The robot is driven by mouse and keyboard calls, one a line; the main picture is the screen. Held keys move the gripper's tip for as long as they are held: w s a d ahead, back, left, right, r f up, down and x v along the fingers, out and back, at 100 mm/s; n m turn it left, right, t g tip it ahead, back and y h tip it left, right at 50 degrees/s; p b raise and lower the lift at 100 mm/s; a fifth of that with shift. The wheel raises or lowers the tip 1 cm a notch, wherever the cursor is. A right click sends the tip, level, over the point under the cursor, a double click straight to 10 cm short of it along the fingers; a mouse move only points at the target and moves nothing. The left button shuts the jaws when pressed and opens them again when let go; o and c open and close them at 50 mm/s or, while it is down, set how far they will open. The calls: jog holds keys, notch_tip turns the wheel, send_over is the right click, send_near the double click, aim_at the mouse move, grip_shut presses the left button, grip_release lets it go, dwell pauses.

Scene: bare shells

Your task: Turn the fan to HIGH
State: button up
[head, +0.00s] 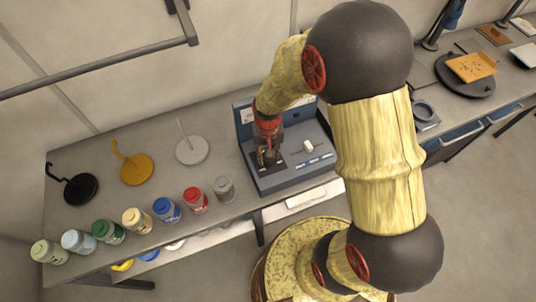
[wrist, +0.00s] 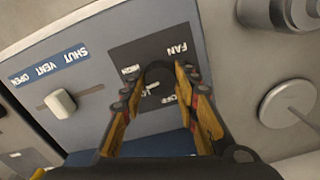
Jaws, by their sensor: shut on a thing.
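The blue-grey control box (head: 292,180) stands on the bench in the head view. Its dark square FAN panel (wrist: 185,42) fills the middle of the wrist view, with its lettering upside down. HIGH is at the left of the panel and OFF at the lower right. The black fan knob (wrist: 157,70) sits between the fingers of my gripper (wrist: 155,84), which is shut on it. A short pale mark shows by the knob near the LOW label; its exact setting is unclear. In the head view my gripper (head: 268,156) is over the box's left part and hides the knob.
A white vent slider (wrist: 60,103) beside SHUT, VENT and OPEN lettering is on the same box, right of my gripper in the head view. Several jars (head: 166,209) and hooked stands (head: 136,168) line the bench to the left. A white tray (head: 306,197) lies below the box.

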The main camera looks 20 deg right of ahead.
jog(key=m, duration=0.3)
jog(key=shift+m, duration=0.3)
jog(key=shift+m+p, duration=0.35)
jog(key=shift+m, duration=1.45)
jog(key=o, duration=1.2)
jog(key=shift+c, duration=0.2)
notch_tip(320, 180, up, 12)
